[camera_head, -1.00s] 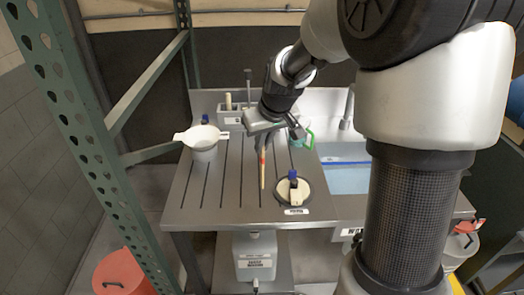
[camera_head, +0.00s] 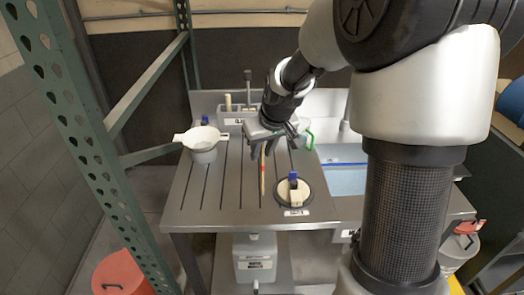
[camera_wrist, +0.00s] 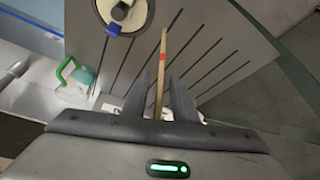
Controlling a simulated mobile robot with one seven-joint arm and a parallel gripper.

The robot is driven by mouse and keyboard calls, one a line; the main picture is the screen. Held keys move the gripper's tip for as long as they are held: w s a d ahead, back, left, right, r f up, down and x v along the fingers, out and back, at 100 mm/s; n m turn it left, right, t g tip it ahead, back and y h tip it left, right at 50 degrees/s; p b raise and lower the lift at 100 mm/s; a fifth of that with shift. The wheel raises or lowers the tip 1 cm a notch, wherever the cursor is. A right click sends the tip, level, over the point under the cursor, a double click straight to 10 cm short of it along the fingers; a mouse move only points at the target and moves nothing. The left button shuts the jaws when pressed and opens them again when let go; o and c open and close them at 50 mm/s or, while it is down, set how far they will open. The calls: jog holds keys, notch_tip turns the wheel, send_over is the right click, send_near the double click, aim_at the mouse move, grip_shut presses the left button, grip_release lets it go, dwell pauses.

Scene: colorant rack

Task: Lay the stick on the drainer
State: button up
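The stick (camera_head: 262,180) is thin, pale wood with a red band. That far end is partly hidden by the gripper in the head view.
A white pot (camera_head: 202,145) stands at the drainer's left. A round pale lid-like thing with a blue knob (camera_head: 293,190) is right of the stick. A sink basin (camera_head: 345,175) lies farther right, and a green-handled item (camera_head: 309,140) is behind. A green post (camera_head: 85,130) stands at left.

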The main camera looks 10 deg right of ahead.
jog(key=v, duration=1.2)
jog(key=shift+p, duration=0.3)
jog(key=shift+r, duration=0.1)
